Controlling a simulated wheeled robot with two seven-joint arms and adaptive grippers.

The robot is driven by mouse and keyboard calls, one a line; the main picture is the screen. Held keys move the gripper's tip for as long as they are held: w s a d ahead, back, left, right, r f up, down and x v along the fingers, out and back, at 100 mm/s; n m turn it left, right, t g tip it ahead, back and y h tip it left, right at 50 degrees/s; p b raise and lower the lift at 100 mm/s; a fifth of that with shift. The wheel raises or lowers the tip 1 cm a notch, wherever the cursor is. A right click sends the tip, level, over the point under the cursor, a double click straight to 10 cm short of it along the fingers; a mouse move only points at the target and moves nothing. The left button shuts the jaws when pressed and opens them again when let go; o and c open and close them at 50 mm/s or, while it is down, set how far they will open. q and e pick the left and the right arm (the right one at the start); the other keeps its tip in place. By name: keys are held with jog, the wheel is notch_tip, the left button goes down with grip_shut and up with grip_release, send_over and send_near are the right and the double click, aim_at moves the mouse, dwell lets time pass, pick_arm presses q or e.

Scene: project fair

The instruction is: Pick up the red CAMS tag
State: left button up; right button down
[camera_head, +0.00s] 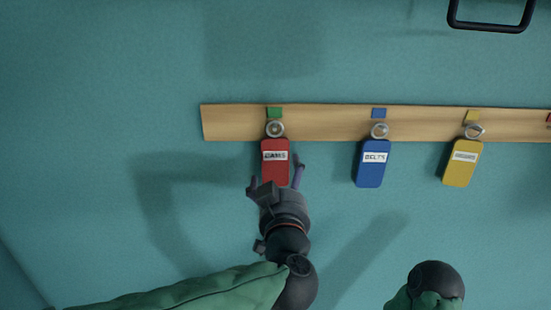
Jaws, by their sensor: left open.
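The red CAMS tag (275,172) hangs from a round metal hook (275,129) on a wooden rail, under a green marker square. Its white label faces me. My left gripper (275,183) is open, with its fingers on either side of the red tag's lower half. The tag's bottom end is partly hidden by the gripper. I cannot tell whether the fingers touch the tag. At the lower right a dark rounded part with green covering shows, but no right gripper fingers are visible.
A blue tag (371,172) labelled BELTS and a yellow tag (460,170) hang to the right on the wooden rail (325,122). A red piece shows at the right edge. A dark handle (490,27) is at the top right. The teal wall left of the rail is clear.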

aim_at(281, 170)
pick_arm(q)
jog(key=w+p, duration=0.1)
jog(key=w, duration=0.4)
jog(key=shift+w, duration=0.35)
jog(key=shift+s, duration=0.15)
jog(key=shift+r, duration=0.1)
jog(key=shift+c, duration=1.2)
jog(key=c, duration=0.7)
